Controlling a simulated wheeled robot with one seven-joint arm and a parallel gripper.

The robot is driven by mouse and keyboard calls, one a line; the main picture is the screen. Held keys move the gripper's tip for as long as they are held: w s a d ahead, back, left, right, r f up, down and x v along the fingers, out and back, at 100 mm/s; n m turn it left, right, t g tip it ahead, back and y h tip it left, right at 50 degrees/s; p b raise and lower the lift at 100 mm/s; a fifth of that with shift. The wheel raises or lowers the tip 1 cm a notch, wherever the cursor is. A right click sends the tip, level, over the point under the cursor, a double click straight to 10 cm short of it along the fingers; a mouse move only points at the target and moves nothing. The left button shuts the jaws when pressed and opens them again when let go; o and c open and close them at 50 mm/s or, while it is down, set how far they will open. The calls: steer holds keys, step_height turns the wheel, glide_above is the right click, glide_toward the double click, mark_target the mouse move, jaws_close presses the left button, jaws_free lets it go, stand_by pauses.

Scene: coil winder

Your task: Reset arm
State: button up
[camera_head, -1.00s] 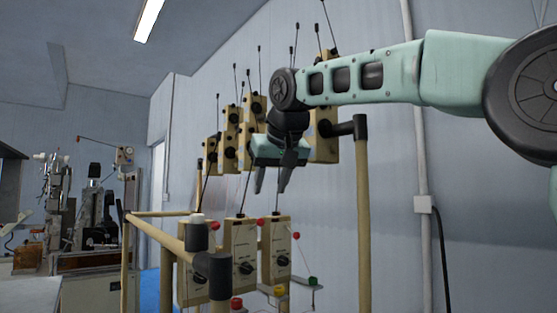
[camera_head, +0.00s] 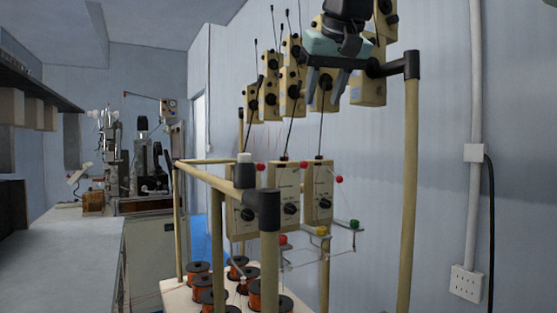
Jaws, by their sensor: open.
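My gripper (camera_head: 332,80) is at the top of the picture, right of centre. Its two dark fingers point down and stand apart, with nothing visible between them. It is in front of the upper beige tensioner boxes (camera_head: 292,90) and partly hides some of them. Only the wrist end of my arm shows; the rest is out of view above.
A tan pipe frame (camera_head: 408,190) with black joints stands around the lower tensioner boxes (camera_head: 285,195). Orange wire spools (camera_head: 254,298) sit on its base. A pale worktop (camera_head: 60,260) is at left, with a winding machine (camera_head: 140,160) behind. A wall socket (camera_head: 466,283) is at right.

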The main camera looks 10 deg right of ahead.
steer(key=d+f+g, duration=0.1)
steer(key=d+f, duration=0.2)
steer(key=f, duration=1)
steer(key=d+f+g, duration=0.2)
steer(key=d+f, duration=0.1)
steer(key=f, duration=0.9)
steer(key=s+d+f+g, duration=0.1)
steer(key=s+d+f, duration=0.2)
steer(key=s+f, duration=0.65)
steer(key=s+d+f+g, duration=0.1)
steer(key=s+d+f, duration=0.2)
steer(key=s+f, duration=0.65)
steer(key=s+a+f+n+g, duration=0.1)
steer(key=s+a+n, duration=0.2)
steer(key=a, duration=0.6)
steer(key=s+a+f+n+g, duration=0.1)
steer(key=s+a+n, duration=0.3)
steer(key=s+a, duration=0.4)
steer(key=shift+s+a+g+b, duration=0.2)
steer(key=shift+a+g+b, duration=0.3)
steer(key=shift+a, duration=0.1)
